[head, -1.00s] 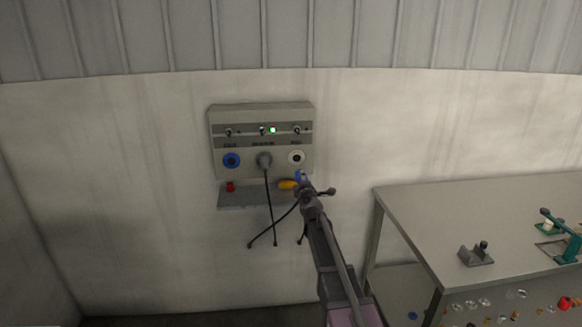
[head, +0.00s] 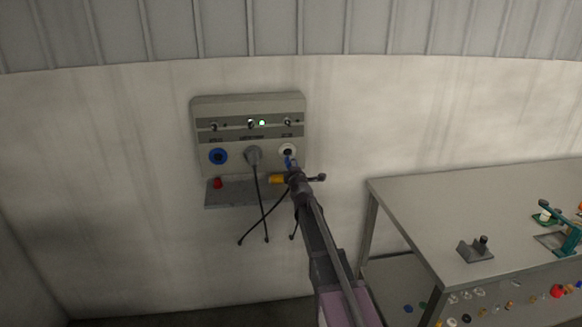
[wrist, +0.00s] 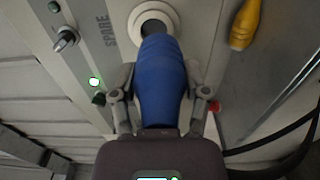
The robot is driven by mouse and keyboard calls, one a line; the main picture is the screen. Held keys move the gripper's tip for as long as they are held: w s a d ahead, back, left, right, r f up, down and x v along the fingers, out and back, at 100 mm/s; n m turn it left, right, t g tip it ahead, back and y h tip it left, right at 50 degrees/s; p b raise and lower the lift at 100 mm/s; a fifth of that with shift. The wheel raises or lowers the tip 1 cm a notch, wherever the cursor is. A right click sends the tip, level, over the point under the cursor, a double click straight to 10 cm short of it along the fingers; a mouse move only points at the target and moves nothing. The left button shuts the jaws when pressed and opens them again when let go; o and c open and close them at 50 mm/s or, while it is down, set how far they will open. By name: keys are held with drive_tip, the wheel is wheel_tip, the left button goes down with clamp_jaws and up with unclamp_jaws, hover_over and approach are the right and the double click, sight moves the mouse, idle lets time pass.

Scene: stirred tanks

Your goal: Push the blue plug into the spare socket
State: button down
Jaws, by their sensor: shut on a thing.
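My gripper (wrist: 162,95) is shut on the blue plug (wrist: 158,75), with a finger on each side of it. The plug's far end is at the white-ringed spare socket (wrist: 152,20) and overlaps its lower part in the wrist view; I cannot tell whether it has entered. In the head view my gripper (head: 293,174) is just below the spare socket (head: 287,151), the right one on the grey panel (head: 247,104). A little of the blue plug (head: 287,161) shows there between gripper and socket.
A blue-ringed socket (head: 218,156) and a grey plug (head: 253,155) with a cable are to the left. A metal table (head: 420,210) stands at right.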

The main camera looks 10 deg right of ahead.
drive_tip(key=shift+a, duration=0.15)
drive_tip(key=shift+s, duration=0.15)
drive_tip(key=shift+s+r+p, duration=0.45)
drive_tip(key=shift+s+p, duration=0.05)
drive_tip(key=shift+s, duration=0.35)
drive_tip(key=shift+w, duration=0.15)
drive_tip(key=shift+w, duration=2.75)
drive_tip(key=shift+w, duration=0.4)
idle(1.2)
unclamp_jaws()
